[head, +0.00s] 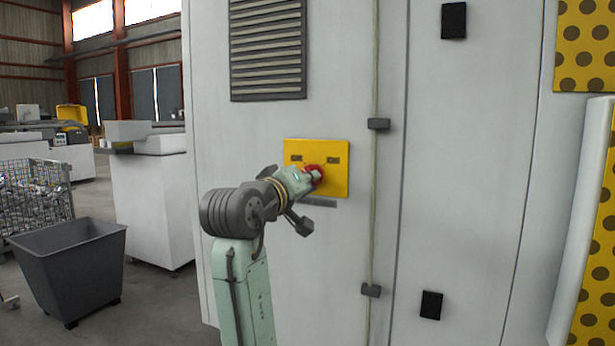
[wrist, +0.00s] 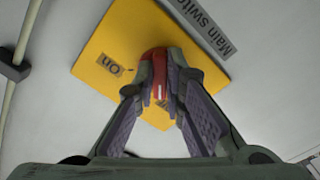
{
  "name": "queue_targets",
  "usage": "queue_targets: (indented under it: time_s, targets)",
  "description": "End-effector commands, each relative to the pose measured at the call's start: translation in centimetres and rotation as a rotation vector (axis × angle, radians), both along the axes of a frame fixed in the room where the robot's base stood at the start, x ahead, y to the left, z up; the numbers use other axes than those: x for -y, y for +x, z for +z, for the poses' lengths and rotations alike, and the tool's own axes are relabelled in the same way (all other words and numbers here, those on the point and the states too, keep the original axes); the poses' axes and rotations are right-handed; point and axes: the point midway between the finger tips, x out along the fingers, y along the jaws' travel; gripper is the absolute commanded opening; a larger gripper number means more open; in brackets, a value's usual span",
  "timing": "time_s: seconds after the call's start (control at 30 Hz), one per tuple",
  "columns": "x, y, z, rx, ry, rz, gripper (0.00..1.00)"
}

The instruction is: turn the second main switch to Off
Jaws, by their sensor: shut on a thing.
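The main switch is a red rotary handle (wrist: 158,72) on a yellow plate (head: 340,180) fixed to the white cabinet. The plate also fills the upper part of the wrist view (wrist: 105,45). One label reading "On" shows beside the handle in the wrist view; the other label is mostly covered by the handle and fingers. A grey strip reading "Main switch" (wrist: 205,25) runs along the plate's edge; the rest of its text is cut off. My gripper (wrist: 160,95) is shut on the red handle, one finger on each side. In the head view my gripper covers part of the handle.
The cabinet has a vent grille (head: 268,48) above the plate and a vertical rod with hinges (head: 378,124) to its right. A dark bin (head: 70,265) and a wire cage (head: 38,195) stand at the left. Yellow dotted panels (head: 585,45) are at the far right.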

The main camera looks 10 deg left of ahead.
Motion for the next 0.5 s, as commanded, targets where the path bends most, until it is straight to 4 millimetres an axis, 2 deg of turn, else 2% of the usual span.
queue_targets:
  time_s: [0.5]
  targets:
    - [-0.02, -0.01, 0.19, -0.009, -0.07, 0.001, 0.0]
